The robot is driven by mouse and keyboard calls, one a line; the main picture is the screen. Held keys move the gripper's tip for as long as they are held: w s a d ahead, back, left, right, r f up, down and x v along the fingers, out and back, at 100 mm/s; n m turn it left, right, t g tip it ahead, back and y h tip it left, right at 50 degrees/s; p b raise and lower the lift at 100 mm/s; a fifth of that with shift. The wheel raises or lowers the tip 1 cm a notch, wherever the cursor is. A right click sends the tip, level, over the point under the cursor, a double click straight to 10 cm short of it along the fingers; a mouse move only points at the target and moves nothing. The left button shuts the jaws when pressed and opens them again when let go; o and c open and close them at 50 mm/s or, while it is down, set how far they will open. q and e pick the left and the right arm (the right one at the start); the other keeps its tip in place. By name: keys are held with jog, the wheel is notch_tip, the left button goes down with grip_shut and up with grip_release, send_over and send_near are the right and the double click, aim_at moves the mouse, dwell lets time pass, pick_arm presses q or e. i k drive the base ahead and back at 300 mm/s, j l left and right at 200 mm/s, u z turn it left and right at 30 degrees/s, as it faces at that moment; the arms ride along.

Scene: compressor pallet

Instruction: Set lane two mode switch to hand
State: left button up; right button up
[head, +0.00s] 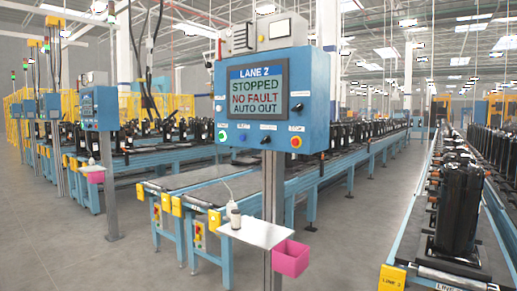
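The lane 2 control panel (320,100) is a blue box on a grey post, near the middle of the head view. Its screen (258,91) reads "LANE 2", "STOPPED", "NO FAULT", "AUTO OUT". Along its lower front are a green button (222,134), a small blue control (243,137), a black knob (265,140) that looks like a selector switch, and an orange-red button (296,142). The small labels and the knob's pointing direction are too small to read. Neither of my grippers is in view.
Below the panel, a white shelf (262,233) holds a white bottle (235,218), with a pink bin (290,258) at its right. Conveyors with black compressors run behind and at right (458,205). A similar panel (100,108) stands at left. The grey floor (130,265) in front is clear.

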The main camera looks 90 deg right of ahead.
aim_at(267, 139)
jog(key=z, duration=2.9)
jog(key=k+j, duration=0.05)
